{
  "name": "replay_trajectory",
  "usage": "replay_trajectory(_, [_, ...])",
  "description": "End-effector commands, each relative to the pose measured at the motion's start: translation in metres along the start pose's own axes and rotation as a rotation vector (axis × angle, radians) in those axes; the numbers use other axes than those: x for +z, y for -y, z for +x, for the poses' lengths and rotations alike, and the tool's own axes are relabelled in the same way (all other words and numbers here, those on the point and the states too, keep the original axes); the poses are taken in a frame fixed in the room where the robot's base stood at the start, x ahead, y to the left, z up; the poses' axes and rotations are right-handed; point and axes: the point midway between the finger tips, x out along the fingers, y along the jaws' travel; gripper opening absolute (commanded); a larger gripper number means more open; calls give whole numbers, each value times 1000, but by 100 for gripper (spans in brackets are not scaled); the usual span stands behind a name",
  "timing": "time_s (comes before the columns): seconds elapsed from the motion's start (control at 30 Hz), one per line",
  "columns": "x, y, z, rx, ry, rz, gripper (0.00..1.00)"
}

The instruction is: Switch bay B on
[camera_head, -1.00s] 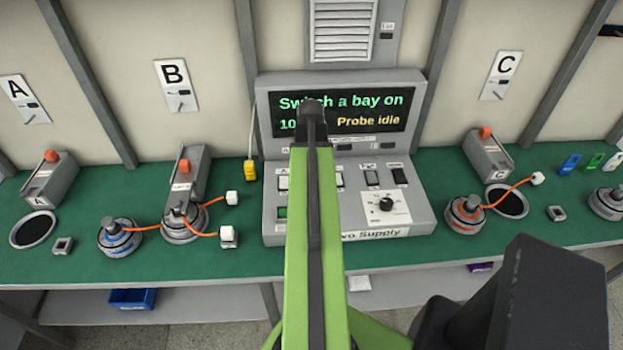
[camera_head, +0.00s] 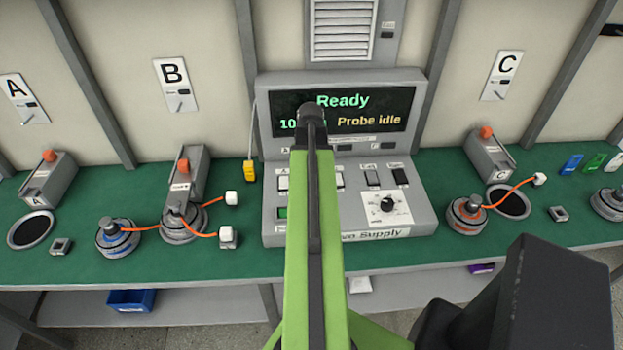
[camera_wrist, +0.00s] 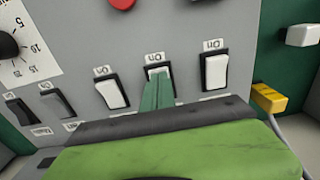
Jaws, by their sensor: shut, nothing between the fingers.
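The grey servo supply (camera_head: 285,225) stands on the bench, its screen (camera_head: 345,104) reading "Ready" and "Probe idle". My arm covers part of its switch row. In the wrist view, three white rockers sit side by side, upside down: a left one (camera_wrist: 112,92), a middle one (camera_wrist: 160,73) and a right one (camera_wrist: 215,70). My gripper (camera_wrist: 157,88) is shut and empty, its dark green fingers over the middle rocker. Contact is unclear. The bay B sign (camera_head: 174,85) hangs above a hub motor (camera_head: 183,228) with orange leads.
Two dark rockers and a knob (camera_head: 387,204) sit right of my arm on the supply. A red button (camera_wrist: 122,3) shows at the wrist view's top. A yellow probe (camera_head: 250,170) hangs left of the supply. Other motors (camera_head: 117,240) (camera_head: 466,214) stand on the green bench.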

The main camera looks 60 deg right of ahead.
Motion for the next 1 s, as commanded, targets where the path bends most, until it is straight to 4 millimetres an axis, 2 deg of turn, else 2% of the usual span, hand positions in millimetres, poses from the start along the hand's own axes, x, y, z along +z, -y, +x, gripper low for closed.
replay_trajectory(0.7, [0,0,-67,0,0,1,0])
replay_trajectory(0.8, [0,0,-72,0,0,1,0])
replay_trajectory(1.0, [0,0,-70,0,0,1,0])
